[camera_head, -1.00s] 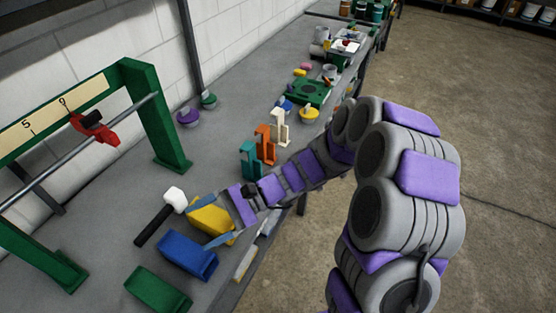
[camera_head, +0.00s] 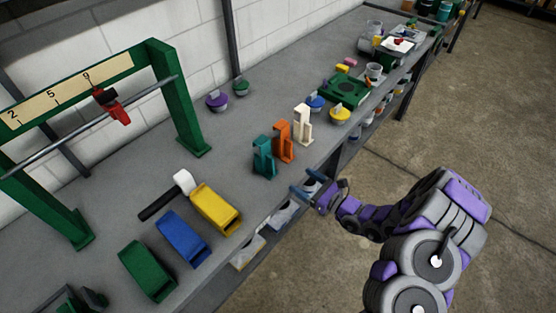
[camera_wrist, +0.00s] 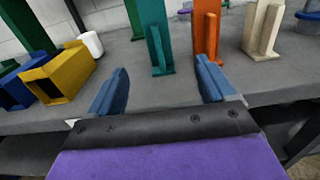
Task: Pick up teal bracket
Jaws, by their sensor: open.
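The teal bracket (camera_head: 263,158) stands upright on the grey bench near its front edge, left of the orange bracket (camera_head: 284,141) and the white bracket (camera_head: 303,124). In the wrist view the teal bracket (camera_wrist: 156,38) stands beyond and between my fingertips, with its top cut off. The orange bracket (camera_wrist: 206,35) stands just beyond my right fingertip. My gripper (camera_head: 304,183) is open and empty at the bench's front edge, apart from the teal bracket. Its two blue fingers also show in the wrist view (camera_wrist: 160,80).
Yellow (camera_head: 216,209), blue (camera_head: 183,238) and green (camera_head: 147,271) blocks lie left on the bench (camera_head: 245,205), beside a white-headed mallet (camera_head: 183,181). A green frame with a scale (camera_head: 180,105) stands behind. Lidded containers (camera_head: 340,114) stand to the right. Bins sit below the front edge.

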